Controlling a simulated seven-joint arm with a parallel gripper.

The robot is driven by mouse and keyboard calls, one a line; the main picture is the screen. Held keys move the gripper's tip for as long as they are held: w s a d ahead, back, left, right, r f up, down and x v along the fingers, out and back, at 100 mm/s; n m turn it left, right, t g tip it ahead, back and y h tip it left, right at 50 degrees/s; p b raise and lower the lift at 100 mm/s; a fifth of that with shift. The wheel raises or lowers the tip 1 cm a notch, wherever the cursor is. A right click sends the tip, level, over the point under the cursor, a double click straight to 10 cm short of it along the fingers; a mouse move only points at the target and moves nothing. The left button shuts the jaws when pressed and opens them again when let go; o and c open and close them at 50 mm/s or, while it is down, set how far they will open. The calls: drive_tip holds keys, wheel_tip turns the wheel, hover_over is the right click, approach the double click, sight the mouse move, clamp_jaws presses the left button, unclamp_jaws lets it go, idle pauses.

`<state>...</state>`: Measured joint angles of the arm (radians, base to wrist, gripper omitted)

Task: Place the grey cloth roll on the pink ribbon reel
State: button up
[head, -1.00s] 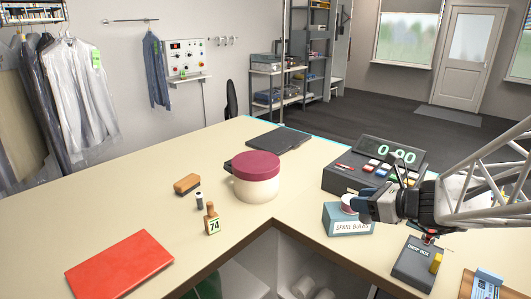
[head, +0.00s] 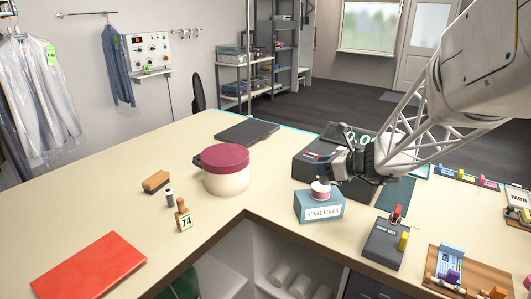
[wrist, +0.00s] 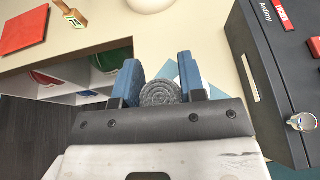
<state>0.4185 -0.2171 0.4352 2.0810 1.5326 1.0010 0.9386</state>
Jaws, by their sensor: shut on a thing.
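My gripper (wrist: 160,88) is shut on the grey cloth roll (wrist: 160,93), a grey spiral held between the two blue fingers in the wrist view. In the head view my gripper (head: 331,166) is low over the blue box of spare bulbs (head: 319,208), and I cannot make out the roll there. The pink ribbon reel (head: 320,190), white and pink, sits on top of that box, just below and slightly left of my gripper. I cannot tell whether the roll touches the reel.
A dark cash register (head: 312,161) stands close behind my gripper. A grey drop box (head: 384,244) is to the right. A cream tub with a maroon lid (head: 226,170) and a numbered stamp (head: 183,215) stand left. The counter's inner edge runs in front of the bulb box.

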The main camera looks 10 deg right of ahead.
drive_tip(key=shift+w+d+f, duration=0.1)
drive_tip(key=shift+w+d, duration=0.1)
drive_tip(key=shift+w, duration=0.85)
drive_tip(key=shift+w+d+f, duration=0.1)
drive_tip(key=shift+w+d, duration=0.05)
drive_tip(key=shift+w, duration=0.85)
drive_tip(key=shift+f, duration=1.75)
drive_tip(key=shift+f, duration=0.15)
drive_tip(key=o, duration=0.9)
